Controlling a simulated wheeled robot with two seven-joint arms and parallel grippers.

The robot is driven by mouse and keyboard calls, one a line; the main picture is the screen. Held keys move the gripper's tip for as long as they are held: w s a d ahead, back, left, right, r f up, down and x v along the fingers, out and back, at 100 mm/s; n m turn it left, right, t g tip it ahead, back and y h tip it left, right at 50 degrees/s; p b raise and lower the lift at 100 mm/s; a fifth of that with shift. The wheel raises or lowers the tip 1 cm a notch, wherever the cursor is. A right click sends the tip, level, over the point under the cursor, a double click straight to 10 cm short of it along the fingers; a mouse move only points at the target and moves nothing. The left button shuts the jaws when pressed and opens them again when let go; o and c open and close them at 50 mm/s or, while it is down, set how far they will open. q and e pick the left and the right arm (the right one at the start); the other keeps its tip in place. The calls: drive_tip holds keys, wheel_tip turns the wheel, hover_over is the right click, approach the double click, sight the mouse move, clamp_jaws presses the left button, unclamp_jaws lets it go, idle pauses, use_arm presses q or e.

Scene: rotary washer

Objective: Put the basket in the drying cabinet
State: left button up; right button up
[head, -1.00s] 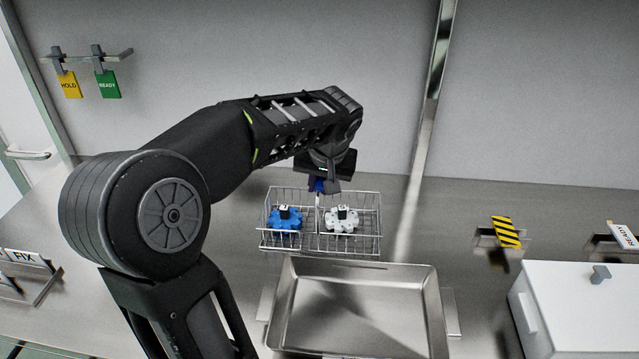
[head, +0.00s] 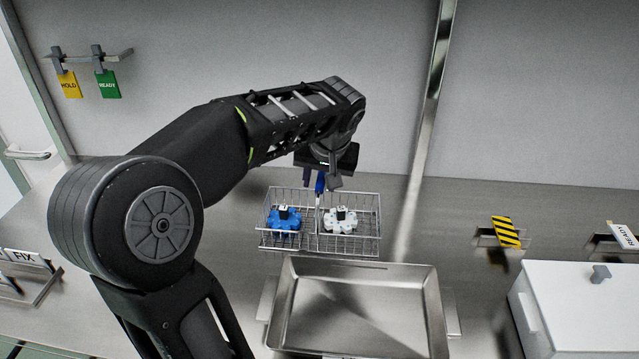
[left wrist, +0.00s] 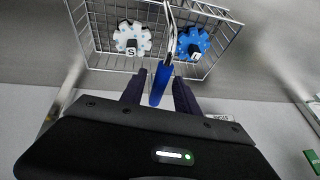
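The wire basket (head: 350,250) stands on the steel counter behind the tray. It holds a blue knobbed part (head: 284,219) on the left and a white one (head: 340,220) on the right. Its upright middle handle has a blue grip (head: 320,183), also seen in the left wrist view (left wrist: 161,86). My left gripper (head: 321,183) is over the handle with its fingers apart, one on each side of the blue grip. Gaps show between fingers and grip in the left wrist view. My right gripper is not in view. I cannot identify the drying cabinet for certain.
A shallow steel tray (head: 432,310) lies in front of the basket. HOLD and READY tags hang on a wall rail (head: 90,57). The counter right of the basket is mostly clear.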

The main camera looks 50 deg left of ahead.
use_arm(q)
drive_tip(key=v, duration=1)
idle(0.3)
